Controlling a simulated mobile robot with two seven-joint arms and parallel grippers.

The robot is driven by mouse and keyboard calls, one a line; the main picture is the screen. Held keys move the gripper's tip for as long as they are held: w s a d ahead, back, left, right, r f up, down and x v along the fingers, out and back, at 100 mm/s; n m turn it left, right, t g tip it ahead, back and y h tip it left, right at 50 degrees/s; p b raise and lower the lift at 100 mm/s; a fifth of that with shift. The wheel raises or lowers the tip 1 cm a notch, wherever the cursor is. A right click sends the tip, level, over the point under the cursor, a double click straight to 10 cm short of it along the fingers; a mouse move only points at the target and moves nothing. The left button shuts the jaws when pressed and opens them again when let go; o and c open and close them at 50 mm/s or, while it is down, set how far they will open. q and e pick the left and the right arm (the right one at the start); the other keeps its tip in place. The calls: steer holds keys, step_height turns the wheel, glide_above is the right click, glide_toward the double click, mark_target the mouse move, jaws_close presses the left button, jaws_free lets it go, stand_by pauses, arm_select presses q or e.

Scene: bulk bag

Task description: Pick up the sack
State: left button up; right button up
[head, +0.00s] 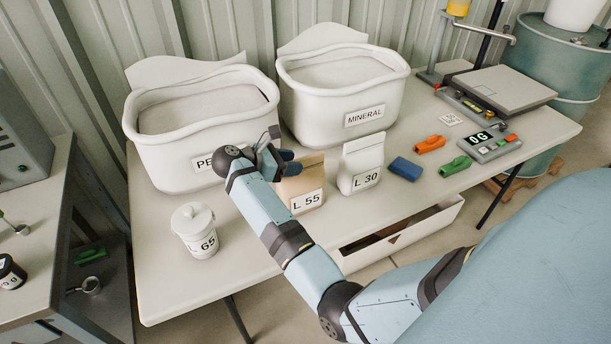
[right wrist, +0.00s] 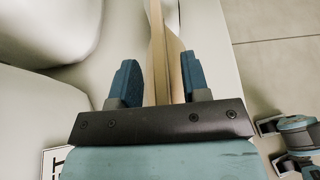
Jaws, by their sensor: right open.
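A brown paper sack marked L 55 (head: 304,182) stands upright on the table (head: 260,262), in front of the bins. A white sack marked L 30 (head: 362,160) stands to its right. My right gripper (head: 276,163) is open at the brown sack's top left and hides part of it. In the right wrist view, the brown sack's narrow top (right wrist: 174,60) lies between the two blue fingers of my right gripper (right wrist: 162,82), with gaps on both sides. My left gripper is not in view.
Two large white bins (head: 205,140) stand behind; the right one reads MINERAL (head: 340,95). A lidded white tub (head: 194,232) is front left. Blue (head: 405,168), orange (head: 428,144) and green (head: 455,166) clips and a scale (head: 500,90) are on the right.

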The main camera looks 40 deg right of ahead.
steer(key=shift+a, duration=0.2)
steer(key=shift+c, duration=0.4)
jaws_close()
steer(key=shift+r, duration=0.1)
stand_by(0.6)
